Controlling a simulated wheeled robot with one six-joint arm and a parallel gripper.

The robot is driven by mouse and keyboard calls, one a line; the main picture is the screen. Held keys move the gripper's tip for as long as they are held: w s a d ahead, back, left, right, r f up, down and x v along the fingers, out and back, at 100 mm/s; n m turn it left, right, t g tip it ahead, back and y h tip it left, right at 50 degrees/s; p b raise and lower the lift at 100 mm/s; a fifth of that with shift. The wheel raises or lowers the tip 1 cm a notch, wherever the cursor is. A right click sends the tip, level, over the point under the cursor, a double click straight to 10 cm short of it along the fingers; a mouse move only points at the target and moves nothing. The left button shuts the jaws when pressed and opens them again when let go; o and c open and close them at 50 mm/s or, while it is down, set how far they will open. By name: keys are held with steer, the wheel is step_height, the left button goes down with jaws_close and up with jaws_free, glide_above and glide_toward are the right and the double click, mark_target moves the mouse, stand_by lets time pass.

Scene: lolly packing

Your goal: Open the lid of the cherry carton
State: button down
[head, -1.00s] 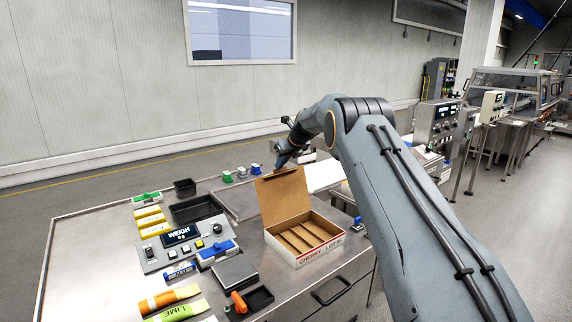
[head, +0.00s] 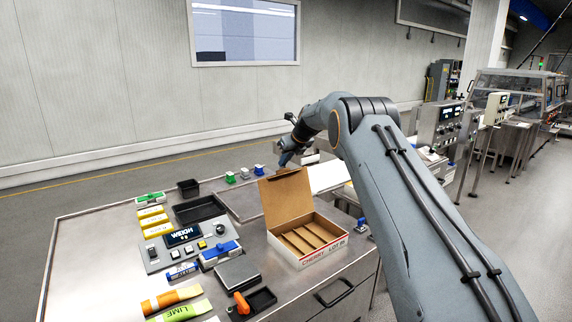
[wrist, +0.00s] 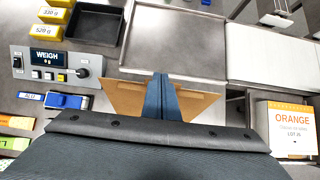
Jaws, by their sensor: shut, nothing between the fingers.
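The cherry carton (head: 325,251) stands near the right edge of the steel table in the head view, with the word CHERRY on its front. Its brown lid (head: 287,197) stands up open at the back, and the inside shows cardboard dividers (head: 310,238). My gripper (head: 284,160) is above and behind the raised lid, apart from the carton as far as I can see. In the wrist view my gripper's fingers (wrist: 161,82) are shut together with nothing between them. The lid (wrist: 125,99) shows on both sides of the fingers, and the carton body is hidden there.
A weigh panel (head: 183,236), black trays (head: 198,210), yellow weights and orange and lime packets (head: 180,312) lie left of the carton. An orange carton (wrist: 290,130) shows at the right of the wrist view. Bare steel lies at the table's left.

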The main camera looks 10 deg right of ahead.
steer(key=shift+b+v, duration=1.35)
steer(key=shift+v, duration=2.15)
steer(key=s+f+n+g+h+b, duration=0.1)
steer(key=s+f+n, duration=0.5)
steer(key=s, duration=1.2)
steer(key=s+f+n+g+h+b, duration=0.1)
steer(key=s+f+n, duration=0.5)
steer(key=s+n, duration=0.8)
steer(key=s+d+f+n+g+h+b, duration=0.1)
steer(key=s+f+n, duration=0.5)
steer(key=s, duration=1.7)
steer(key=n+g+b, duration=0.1)
steer(key=n+g, duration=0.1)
steer(key=n, duration=0.2)
steer(key=shift+f+n+g, duration=0.3)
steer(key=shift+f, duration=0.05)
